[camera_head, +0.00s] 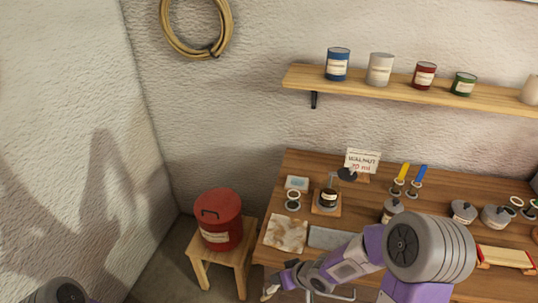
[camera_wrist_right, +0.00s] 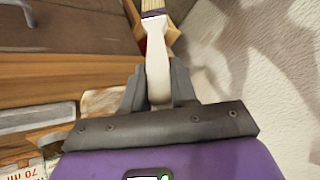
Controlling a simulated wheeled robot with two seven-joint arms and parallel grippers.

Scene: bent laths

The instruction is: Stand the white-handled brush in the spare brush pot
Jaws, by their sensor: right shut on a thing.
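My right gripper (camera_head: 271,288) is low at the front left edge of the bench in the head view. In the right wrist view its jaws (camera_wrist_right: 158,88) are shut on the white handle of the brush (camera_wrist_right: 156,52), with the bristle end pointing away at the top. In the head view the brush is too small to make out clearly. An empty ringed holder (camera_head: 293,199) stands at the bench's left; similar ringed holders (camera_head: 516,203) stand at the right. I cannot tell which is the spare brush pot. My left gripper is out of view.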

